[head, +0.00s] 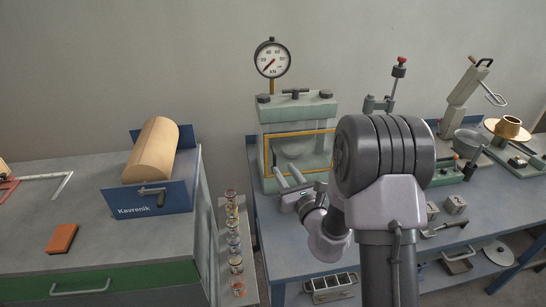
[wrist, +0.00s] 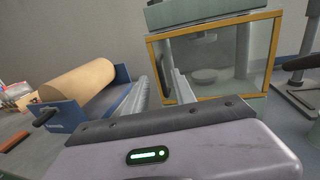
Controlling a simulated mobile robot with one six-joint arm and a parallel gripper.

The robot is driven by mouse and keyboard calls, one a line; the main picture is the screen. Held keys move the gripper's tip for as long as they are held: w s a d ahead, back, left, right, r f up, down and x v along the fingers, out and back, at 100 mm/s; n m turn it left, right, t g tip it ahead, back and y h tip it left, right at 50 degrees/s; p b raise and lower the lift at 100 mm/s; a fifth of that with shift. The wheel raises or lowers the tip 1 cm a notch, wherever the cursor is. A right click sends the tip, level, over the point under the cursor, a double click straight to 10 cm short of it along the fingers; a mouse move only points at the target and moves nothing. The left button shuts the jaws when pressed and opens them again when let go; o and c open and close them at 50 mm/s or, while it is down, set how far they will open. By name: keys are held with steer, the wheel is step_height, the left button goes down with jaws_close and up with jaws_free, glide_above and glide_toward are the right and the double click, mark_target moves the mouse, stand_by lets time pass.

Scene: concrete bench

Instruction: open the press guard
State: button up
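The press (head: 291,112) stands on the blue bench with a round dial gauge on top. Its guard is a clear panel in a yellow frame (head: 299,134), which looks shut across the front. The guard frame also shows in the wrist view (wrist: 222,24), with a round grey platen behind the panel. My gripper (head: 284,172) is in front of the guard's lower left part, fingers pointing at it. In the wrist view my fingers (wrist: 160,88) are apart. A slim grey upright bar (wrist: 161,72) shows between them near the frame's left edge; I cannot tell whether they touch it.
A blue Kavrenik stand (head: 152,198) with a tan roll is on the left bench, beside an orange block (head: 62,238). A narrow rack of jars (head: 233,236) stands between the benches. Other bench devices and a metal pot (head: 468,141) are to the right.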

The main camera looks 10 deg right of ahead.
mark_target(275, 158)
steer(key=w, duration=0.2)
steer(key=w+a, duration=0.1)
steer(key=w, duration=0.2)
steer(key=w+b, duration=0.1)
steer(key=w, duration=0.2)
steer(key=shift+w+a, duration=0.1)
steer(key=shift+a, duration=0.3)
steer(key=shift+c, duration=0.4)
jaws_close()
stand_by(0.4)
